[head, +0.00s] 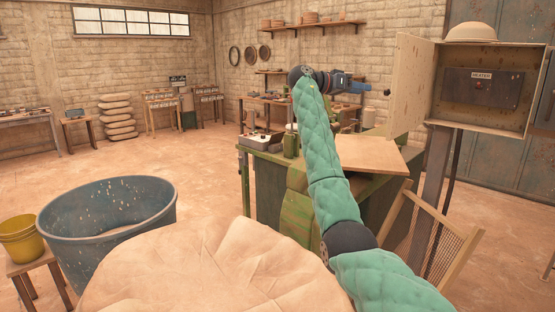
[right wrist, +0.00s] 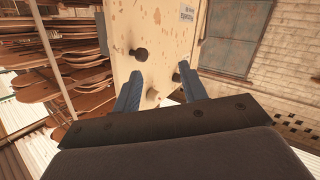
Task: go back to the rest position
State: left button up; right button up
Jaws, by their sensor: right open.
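My right arm, in a green quilted sleeve, reaches forward across the middle of the head view. Its right gripper (head: 352,86) has blue fingers and points to the right, towards the open door (head: 411,85) of a beige heater box (head: 480,115). In the right wrist view the gripper (right wrist: 159,80) is open, with its two blue fingers apart and nothing held between them. A speckled beige panel (right wrist: 155,30) with a dark knob (right wrist: 139,54) lies beyond the fingertips; I cannot tell the exact gap. My left gripper is not in view.
A green bench (head: 265,165) with a pale board (head: 368,153) stands below my right arm. A blue tub (head: 105,225) and a yellow bucket (head: 18,238) are at the left. A mesh frame (head: 430,235) leans at the right. The floor at the middle left is clear.

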jog(key=s+a+r+n+t+y, duration=0.5)
jog(key=s+r+n+t+y, duration=0.1)
jog(key=s+t+y, duration=0.15)
jog(key=s+a+f+n+y+p, duration=0.1)
jog(key=s+a+f+n+y, duration=0.2)
jog(key=s+f, duration=0.7)
jog(key=s+a+f+n+y, duration=0.25)
jog(key=s+f+y, duration=0.2)
jog(key=f, duration=1.15)
jog(key=s+a+f+n+y+p, duration=0.1)
jog(key=s+a+f+n+y, duration=0.15)
jog(key=s+f, duration=0.8)
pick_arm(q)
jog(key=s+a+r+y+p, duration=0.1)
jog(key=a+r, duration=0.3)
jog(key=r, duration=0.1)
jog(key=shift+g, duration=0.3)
pick_arm(e)
jog(key=s+f+g, duration=0.9)
jog(key=s+f, duration=3)
jog(key=shift+n, duration=0.3)
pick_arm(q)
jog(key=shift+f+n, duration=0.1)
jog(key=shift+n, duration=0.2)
pick_arm(e)
jog(key=shift+w, duration=0.1)
